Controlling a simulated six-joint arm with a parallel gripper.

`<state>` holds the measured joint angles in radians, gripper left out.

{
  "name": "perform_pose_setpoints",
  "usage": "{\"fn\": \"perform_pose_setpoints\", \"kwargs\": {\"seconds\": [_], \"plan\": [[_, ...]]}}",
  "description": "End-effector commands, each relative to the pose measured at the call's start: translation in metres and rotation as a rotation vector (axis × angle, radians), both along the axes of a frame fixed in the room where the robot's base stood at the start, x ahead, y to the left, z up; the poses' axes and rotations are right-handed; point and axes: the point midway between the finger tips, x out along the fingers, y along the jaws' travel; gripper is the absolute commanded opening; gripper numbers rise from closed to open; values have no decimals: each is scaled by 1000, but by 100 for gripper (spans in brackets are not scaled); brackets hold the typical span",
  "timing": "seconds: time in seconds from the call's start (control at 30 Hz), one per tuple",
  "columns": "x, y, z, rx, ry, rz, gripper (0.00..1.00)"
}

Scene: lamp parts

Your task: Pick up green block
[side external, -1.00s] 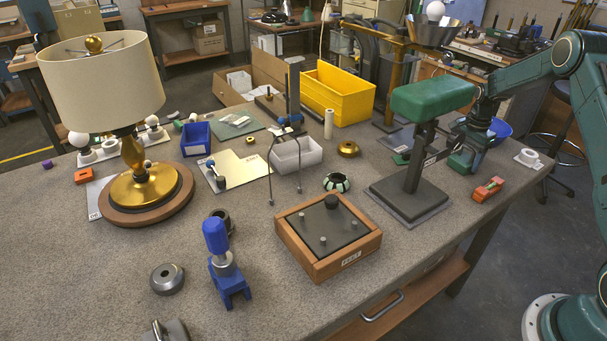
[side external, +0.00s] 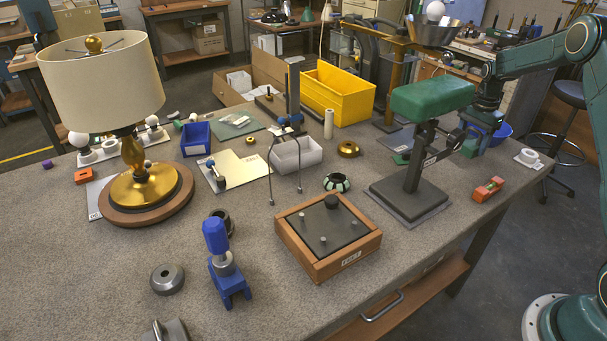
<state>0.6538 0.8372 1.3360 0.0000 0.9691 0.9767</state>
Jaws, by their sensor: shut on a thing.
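My gripper (side external: 474,136) is at the right side of the table, behind the black stand with the green padded top. It is shut on a small green block (side external: 469,149), held low at its tip and partly hidden by the stand's post and the jaws. The block's outline is hard to make out against my teal arm. The gripper appears a little above the table top.
The green-topped stand (side external: 432,98) is close in front of my gripper. An orange level (side external: 488,189) and a white ring (side external: 528,158) lie nearby. A yellow bin (side external: 340,95) stands farther back.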

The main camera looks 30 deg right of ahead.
Motion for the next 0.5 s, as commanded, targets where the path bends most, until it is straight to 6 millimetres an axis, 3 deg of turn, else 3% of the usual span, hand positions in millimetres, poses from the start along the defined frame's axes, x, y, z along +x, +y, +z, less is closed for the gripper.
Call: {"fn": "perform_pose_setpoints", "kwargs": {"seconds": [0.03, 0.5], "plan": [[2, -2, 14, -7, -10, 0, 0], [2, -1, 100, -8, -10, 0, 0]]}}
